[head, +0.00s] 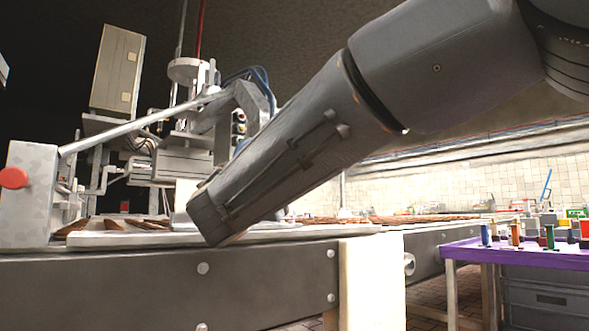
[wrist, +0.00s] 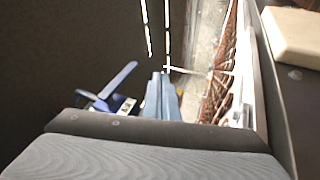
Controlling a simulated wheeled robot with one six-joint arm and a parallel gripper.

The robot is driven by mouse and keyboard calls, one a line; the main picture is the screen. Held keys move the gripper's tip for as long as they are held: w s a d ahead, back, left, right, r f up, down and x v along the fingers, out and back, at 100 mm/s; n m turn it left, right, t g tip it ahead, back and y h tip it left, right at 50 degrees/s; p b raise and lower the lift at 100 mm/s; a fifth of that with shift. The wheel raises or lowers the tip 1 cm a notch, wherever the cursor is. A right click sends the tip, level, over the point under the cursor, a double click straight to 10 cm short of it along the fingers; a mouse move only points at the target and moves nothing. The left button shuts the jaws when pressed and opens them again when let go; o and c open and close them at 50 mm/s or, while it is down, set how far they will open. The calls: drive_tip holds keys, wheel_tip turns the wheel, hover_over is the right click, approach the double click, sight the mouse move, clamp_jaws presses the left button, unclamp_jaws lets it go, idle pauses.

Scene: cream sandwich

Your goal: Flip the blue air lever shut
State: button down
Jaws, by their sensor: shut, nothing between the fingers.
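The blue lever (wrist: 118,80) shows in the wrist view, left of my gripper, as a slim blue bar slanting up to the right. A second short blue piece and a small pale label sit by its lower end. My gripper (wrist: 165,75) shows as two blue-grey fingers pressed together, empty and pointing away from the camera. A gap shows in the picture between the fingers and the lever; I cannot tell their difference in depth. In the head view my arm crosses from upper right to the centre, and I cannot make out the fingers or the lever there.
A conveyor (head: 150,275) with brown slabs runs across the head view. A white machine with a red button (head: 14,178) and a slanting metal bar (head: 130,127) stands at left. A purple table (head: 490,248) with small coloured items stands at right.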

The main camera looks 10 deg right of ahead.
drive_tip(key=p+v, duration=0.2)
drive_tip(key=v, duration=0.8)
drive_tip(key=shift+f+p, duration=0.2)
drive_tip(key=shift+p, duration=0.15)
drive_tip(key=shift+w+d, duration=0.1)
drive_tip(key=shift+d, duration=0.05)
